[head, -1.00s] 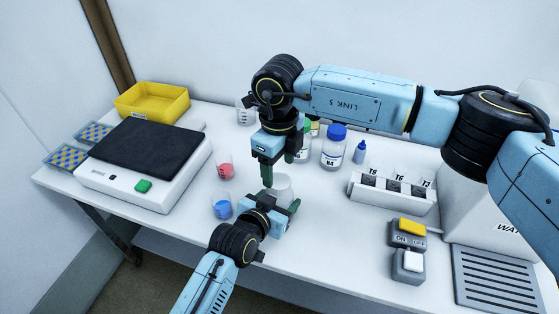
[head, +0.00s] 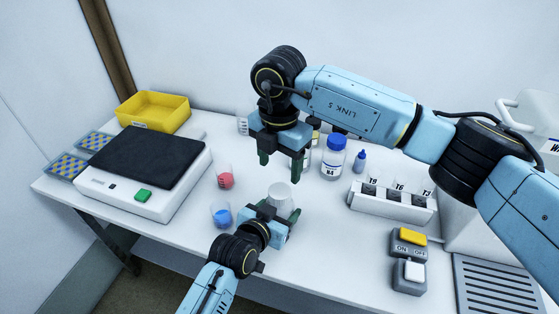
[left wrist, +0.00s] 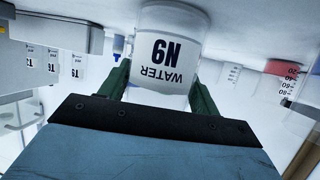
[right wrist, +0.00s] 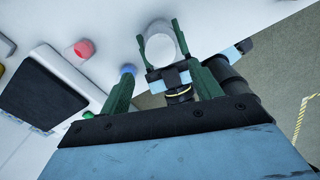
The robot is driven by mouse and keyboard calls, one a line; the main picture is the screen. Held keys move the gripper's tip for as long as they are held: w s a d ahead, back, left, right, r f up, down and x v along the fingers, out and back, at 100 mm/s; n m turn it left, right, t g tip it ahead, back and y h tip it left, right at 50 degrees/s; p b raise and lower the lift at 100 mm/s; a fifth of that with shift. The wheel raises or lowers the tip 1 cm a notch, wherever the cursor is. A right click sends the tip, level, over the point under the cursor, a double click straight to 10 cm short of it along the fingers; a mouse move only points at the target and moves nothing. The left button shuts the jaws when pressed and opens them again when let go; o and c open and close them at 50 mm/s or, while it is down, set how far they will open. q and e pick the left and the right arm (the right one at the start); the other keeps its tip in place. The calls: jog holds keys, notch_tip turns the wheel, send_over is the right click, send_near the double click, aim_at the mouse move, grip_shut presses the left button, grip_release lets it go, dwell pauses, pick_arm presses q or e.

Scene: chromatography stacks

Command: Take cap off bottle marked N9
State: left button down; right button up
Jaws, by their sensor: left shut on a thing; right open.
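The white bottle (head: 281,196) stands on the table in the middle of the head view. In the left wrist view its label reads "WATER N9" (left wrist: 163,52), upside down. My left gripper (head: 279,214) is shut on its body, a green finger on each side. From above, the right wrist view shows a round white top (right wrist: 160,47); I cannot tell cap from bottle there. My right gripper (head: 281,164) is open and empty, above and behind the bottle, fingers pointing down and well apart.
A blue-capped bottle marked N4 (head: 333,157) and a small blue dropper bottle (head: 360,161) stand behind, right. Beakers with red (head: 225,178) and blue (head: 221,215) contents stand left. A balance (head: 145,168), a labelled rack (head: 392,201) and an ON/OFF switch box (head: 408,243) flank the middle.

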aim_at(279, 191)
jog(key=shift+f+m, duration=0.3)
notch_tip(279, 191, down, 7)
jog(key=shift+f, duration=0.2)
jog(key=c, duration=1)
jog(key=n, duration=0.6)
jog(key=shift+r+n, duration=0.1)
jog(key=shift+n, duration=0.2)
jog(key=n, duration=0.3)
jog(key=shift+n, duration=0.4)
jog(key=n, duration=0.3)
jog(key=shift+a, duration=0.1)
jog(key=o, duration=1.1)
